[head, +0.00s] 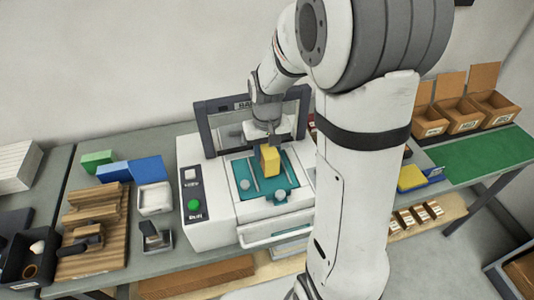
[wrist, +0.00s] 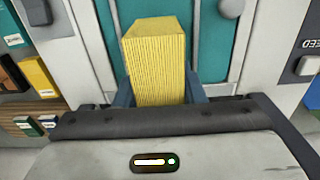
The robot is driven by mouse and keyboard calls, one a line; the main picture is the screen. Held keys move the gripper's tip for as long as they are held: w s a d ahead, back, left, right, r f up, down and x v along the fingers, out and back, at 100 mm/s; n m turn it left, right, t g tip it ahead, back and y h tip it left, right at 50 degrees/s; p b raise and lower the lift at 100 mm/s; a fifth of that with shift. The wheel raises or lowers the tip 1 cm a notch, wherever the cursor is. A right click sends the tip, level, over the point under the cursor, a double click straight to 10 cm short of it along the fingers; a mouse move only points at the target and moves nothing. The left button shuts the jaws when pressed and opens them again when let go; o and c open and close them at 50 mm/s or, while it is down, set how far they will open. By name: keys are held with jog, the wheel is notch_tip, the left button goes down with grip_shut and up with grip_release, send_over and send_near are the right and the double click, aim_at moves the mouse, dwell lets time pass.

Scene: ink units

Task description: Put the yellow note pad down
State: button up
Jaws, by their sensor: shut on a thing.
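The yellow note pad (head: 270,159) is upright in my gripper (head: 269,146), over the teal bed of the white machine. In the wrist view the yellow note pad (wrist: 156,62) stands between the two dark fingers of my gripper (wrist: 160,92), which is shut on it. The teal bed (head: 287,186) has pale rails and round knobs. I cannot tell whether the pad's lower end touches the bed.
The white machine (head: 207,215) has a green button (head: 194,205) and a dark upright frame (head: 208,125) behind the bed. Blue and green blocks (head: 147,169) lie at left. Another yellow block (head: 411,178) lies at right, near a green mat (head: 490,155) and cardboard bins (head: 466,117).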

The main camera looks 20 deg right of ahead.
jog(key=shift+f, duration=0.85)
jog(key=shift+f, duration=0.2)
jog(key=o, duration=1.1)
jog(key=shift+c, duration=0.2)
